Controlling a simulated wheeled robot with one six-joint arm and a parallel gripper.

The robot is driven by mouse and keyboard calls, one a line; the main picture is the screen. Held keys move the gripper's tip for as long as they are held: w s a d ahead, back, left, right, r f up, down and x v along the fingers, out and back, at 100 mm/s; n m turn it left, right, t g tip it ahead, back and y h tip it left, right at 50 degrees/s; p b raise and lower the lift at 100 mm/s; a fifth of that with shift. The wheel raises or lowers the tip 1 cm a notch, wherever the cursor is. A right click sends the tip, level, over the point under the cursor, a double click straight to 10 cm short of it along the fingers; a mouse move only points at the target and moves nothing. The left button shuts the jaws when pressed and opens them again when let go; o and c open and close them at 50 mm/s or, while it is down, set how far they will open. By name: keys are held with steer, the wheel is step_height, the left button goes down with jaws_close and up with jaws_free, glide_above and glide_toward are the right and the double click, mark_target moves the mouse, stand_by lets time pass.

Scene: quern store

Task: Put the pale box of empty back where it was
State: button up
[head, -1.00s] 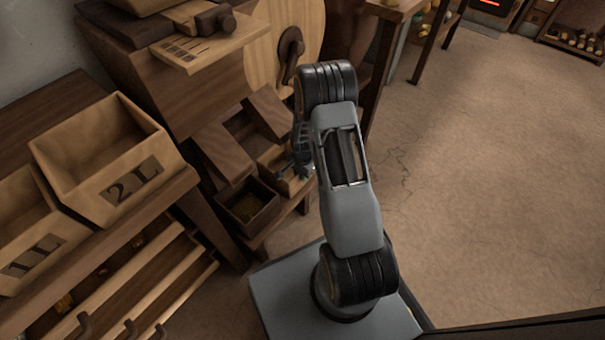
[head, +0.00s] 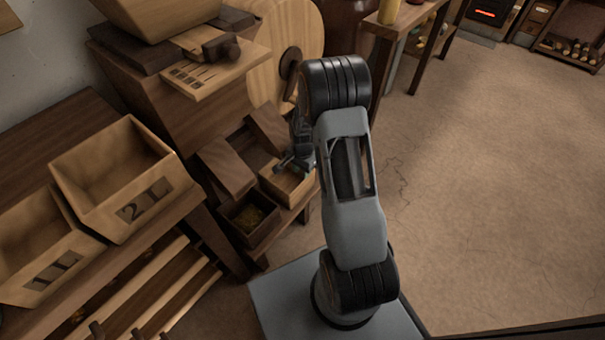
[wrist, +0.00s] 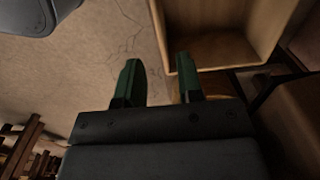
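The pale wooden box (head: 288,186) sits low on the stand, right of a dark box, and my arm partly covers it. In the wrist view the pale box (wrist: 222,50) looks empty; its open inside shows at the top, right of centre. My gripper (head: 291,161) is over the pale box in the head view. In the wrist view its two green fingers (wrist: 157,82) are apart, with the box's near left corner just beyond the gap. I cannot tell whether a finger touches the box.
Bins marked 2L (head: 118,180) and 1L (head: 45,245) are on the left bench (head: 50,120). A round wooden disc (head: 290,40) stands behind. The floor (head: 480,200) to the right is clear.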

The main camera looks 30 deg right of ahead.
steer(key=shift+r, duration=0.95)
steer(key=s+a+r+n+t, duration=0.1)
steer(key=s+a+r+n, duration=0.15)
steer(key=r, duration=0.45)
steer(key=s+a+r+n, duration=0.2)
steer(key=a+r+n, duration=0.1)
steer(key=r, duration=0.4)
steer(key=s+a+r+n+t, duration=0.1)
steer(key=s+a+r+n, duration=0.2)
steer(key=s+r+n, duration=0.4)
steer(key=s+r, duration=0.1)
steer(key=s, duration=0.3)
steer(key=shift+s+a+r+t, duration=0.25)
steer(key=shift+a+r+t, duration=0.15)
steer(key=shift+n, duration=0.25)
